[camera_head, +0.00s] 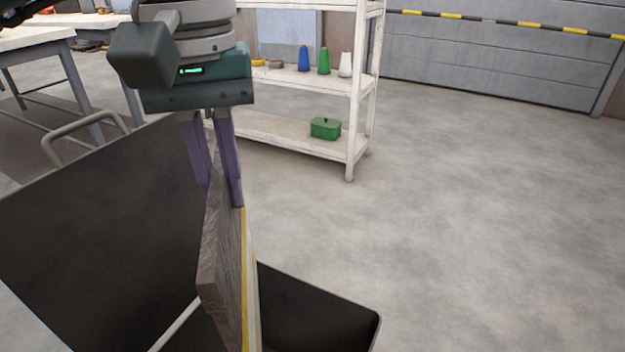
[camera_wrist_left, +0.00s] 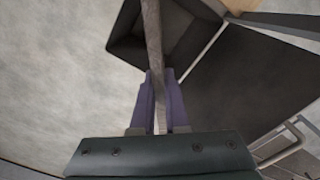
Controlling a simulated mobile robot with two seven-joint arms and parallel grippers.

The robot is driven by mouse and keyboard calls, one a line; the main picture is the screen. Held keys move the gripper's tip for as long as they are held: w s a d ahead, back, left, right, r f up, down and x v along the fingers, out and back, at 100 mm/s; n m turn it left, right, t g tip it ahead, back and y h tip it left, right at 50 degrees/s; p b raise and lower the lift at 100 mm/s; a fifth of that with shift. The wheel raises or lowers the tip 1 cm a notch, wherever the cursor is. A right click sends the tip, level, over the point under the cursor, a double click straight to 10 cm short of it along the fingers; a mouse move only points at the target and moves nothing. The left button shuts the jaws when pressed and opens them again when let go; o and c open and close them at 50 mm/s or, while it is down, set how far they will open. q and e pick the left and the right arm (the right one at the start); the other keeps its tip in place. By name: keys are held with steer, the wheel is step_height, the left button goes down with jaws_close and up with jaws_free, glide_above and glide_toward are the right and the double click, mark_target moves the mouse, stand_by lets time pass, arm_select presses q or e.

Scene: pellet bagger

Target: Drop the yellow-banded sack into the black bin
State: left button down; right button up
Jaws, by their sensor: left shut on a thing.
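The yellow-banded sack (camera_head: 222,270) is a flat, grey-brown piece with a yellow and white stripe down its right edge. My left gripper (camera_head: 220,198) is shut on its upper end with purple fingers, and the sack hangs down edge-on. The black bin (camera_head: 325,305) stands below, with a large dark panel (camera_head: 90,220) raised on its left. In the left wrist view the gripper (camera_wrist_left: 160,75) holds the sack (camera_wrist_left: 153,30) over the bin's opening (camera_wrist_left: 190,50). I cannot tell how far the sack's lower end reaches in. My right gripper is not in view.
A white shelf (camera_head: 350,120) with blue, green and white cones and a green box (camera_head: 325,128) stands behind. A workbench (camera_head: 40,40) is at the back left. A metal tube handle (camera_head: 85,130) rises behind the dark panel. The floor to the right is clear.

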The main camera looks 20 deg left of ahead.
arm_select(q)
step_height(320, 180, down, 15)
steer(key=a+n+b, duration=0.1)
steer(key=b, duration=0.7)
steer(key=shift+s+a+n, duration=0.25)
steer(key=shift+a+n, duration=0.05)
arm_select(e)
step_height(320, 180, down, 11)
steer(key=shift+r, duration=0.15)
arm_select(q)
steer(key=shift+f, duration=0.1)
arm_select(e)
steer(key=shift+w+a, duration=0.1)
arm_select(q)
steer(key=c, duration=0.8)
jaws_free()
steer(key=shift+c, duration=0.2)
step_height(320, 180, up, 10)
steer(key=p, duration=0.2)
steer(key=shift+p, duration=0.35)
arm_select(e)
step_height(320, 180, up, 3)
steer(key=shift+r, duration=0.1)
